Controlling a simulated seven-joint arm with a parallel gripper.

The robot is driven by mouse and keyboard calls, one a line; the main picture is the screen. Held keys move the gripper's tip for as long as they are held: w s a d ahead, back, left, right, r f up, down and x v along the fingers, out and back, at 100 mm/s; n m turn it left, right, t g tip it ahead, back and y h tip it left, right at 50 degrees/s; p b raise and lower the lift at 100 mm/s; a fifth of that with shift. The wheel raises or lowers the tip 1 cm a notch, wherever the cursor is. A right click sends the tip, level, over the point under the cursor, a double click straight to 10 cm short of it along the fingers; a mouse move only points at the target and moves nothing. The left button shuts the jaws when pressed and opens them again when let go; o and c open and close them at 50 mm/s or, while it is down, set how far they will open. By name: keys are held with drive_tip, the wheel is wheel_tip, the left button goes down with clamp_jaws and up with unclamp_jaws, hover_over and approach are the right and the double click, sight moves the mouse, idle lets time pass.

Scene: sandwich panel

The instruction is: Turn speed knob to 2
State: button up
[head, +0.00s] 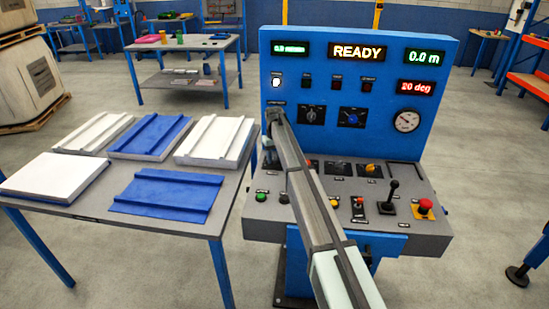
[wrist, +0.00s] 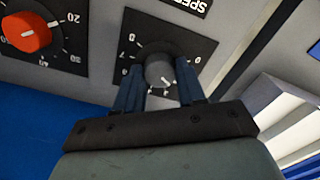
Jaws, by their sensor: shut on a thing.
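The speed knob (wrist: 160,69) is a round dark grey knob on a black dial plate in the wrist view. White numbers and tick marks ring it, seen upside down. A pale pointer mark shows on its lower right side, near the ticks; the number it points at is not readable. My gripper (wrist: 162,84) has its two blue fingers on opposite sides of the knob, shut on it. In the head view my arm hides the knob at the left side of the blue console (head: 380,65).
A red knob (wrist: 26,33) on another black dial sits beside it in the wrist view. The console also carries a joystick (head: 390,195), a red emergency button (head: 425,206) and a READY display (head: 357,52). A table (head: 215,215) with white and blue panels stands left.

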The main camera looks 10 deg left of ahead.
sight(275, 159)
drive_tip(key=o, duration=1.1)
drive_tip(key=shift+c, duration=0.2)
wheel_tip(275, 159, up, 14)
drive_tip(key=shift+f, duration=0.1)
